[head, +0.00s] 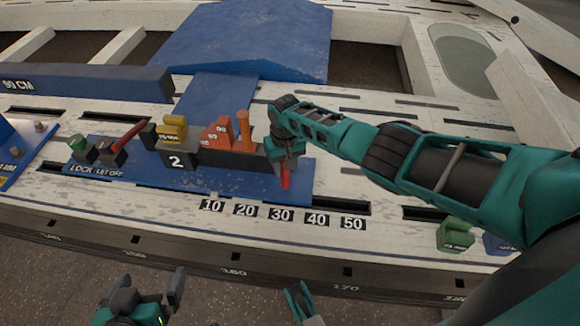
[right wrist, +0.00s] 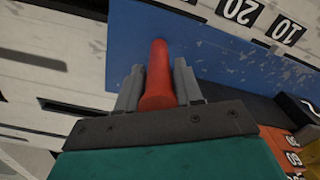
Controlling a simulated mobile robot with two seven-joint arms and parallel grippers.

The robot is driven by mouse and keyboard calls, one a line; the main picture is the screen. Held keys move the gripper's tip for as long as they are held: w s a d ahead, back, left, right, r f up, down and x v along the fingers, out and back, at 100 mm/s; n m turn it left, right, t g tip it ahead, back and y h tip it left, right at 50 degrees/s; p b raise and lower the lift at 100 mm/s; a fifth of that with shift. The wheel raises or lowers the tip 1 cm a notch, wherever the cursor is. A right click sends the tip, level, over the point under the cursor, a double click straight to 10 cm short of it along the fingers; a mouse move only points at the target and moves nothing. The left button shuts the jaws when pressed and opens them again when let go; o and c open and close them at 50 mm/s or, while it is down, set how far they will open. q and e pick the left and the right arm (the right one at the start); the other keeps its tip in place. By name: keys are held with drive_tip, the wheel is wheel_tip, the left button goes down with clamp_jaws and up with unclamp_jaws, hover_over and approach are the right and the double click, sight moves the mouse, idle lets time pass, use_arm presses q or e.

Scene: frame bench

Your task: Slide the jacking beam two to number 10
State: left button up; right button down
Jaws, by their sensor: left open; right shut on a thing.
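Jacking beam two is a dark bar (head: 240,160) with a white "2" on its front, lying along a blue plate (head: 230,182). It carries a yellow block (head: 173,128), an orange stepped block (head: 217,134) and an orange peg (head: 243,128). My right gripper (head: 286,170) is at the bar's right end, shut on a red handle (head: 285,181). In the right wrist view the red handle (right wrist: 158,75) sits between both fingers. The number 10 label (head: 211,206) is in front of the bar, left of the 20 label (head: 245,210). My left gripper (head: 148,290) is open and empty at the bottom edge.
A green block (head: 456,235) stands at the right. Labels 30 to 50 continue rightward along a slot.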

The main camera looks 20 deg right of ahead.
drive_tip(key=shift+a, duration=0.35)
drive_tip(key=c, duration=0.9)
unclamp_jaws()
drive_tip(key=shift+w, duration=0.1)
drive_tip(key=shift+d, duration=0.1)
drive_tip(key=shift+r, duration=0.15)
wheel_tip(320, 180, up, 13)
drive_tip(key=p, duration=0.7)
drive_tip(key=shift+f, duration=0.2)
